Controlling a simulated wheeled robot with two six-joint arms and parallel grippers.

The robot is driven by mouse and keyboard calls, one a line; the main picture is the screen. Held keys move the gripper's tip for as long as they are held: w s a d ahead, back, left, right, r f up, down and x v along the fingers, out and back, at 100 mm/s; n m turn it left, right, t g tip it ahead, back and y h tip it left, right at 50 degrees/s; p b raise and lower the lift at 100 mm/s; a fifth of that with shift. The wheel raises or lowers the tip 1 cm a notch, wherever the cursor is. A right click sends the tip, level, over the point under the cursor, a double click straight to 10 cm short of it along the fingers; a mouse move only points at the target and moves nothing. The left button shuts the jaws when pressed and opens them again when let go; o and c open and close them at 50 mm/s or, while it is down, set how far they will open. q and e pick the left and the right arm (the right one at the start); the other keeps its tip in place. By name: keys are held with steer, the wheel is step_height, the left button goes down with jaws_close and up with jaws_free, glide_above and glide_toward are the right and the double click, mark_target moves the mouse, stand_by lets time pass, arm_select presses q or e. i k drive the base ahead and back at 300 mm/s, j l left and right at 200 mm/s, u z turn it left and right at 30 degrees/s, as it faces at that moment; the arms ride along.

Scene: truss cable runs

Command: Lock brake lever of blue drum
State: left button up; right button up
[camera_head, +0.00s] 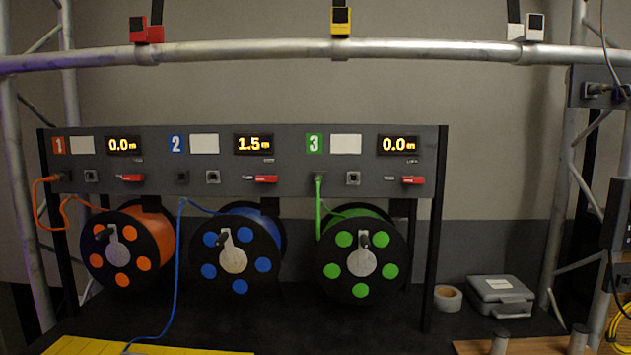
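The blue drum (235,251) is the middle one of three reels under a grey panel (290,190). It has a black face with blue round spots, a pale hub and a black crank knob. Above it, a small red lever (264,179) sits on the panel in section 2, below a display (254,144) reading 1.5 m. The lever looks roughly horizontal; I cannot tell its lock state. Neither of my grippers is in view.
An orange drum (127,250) is at left and a green drum (359,257) at right, each with a similar red lever above; both displays read 0.0 m. A yellow surface (80,346) lies front left. A tape roll (447,298) and grey case (500,296) stand at right.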

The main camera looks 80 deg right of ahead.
mark_target(269, 179)
steer(key=k+j+z, duration=0.15)
steer(key=z, duration=1.65)
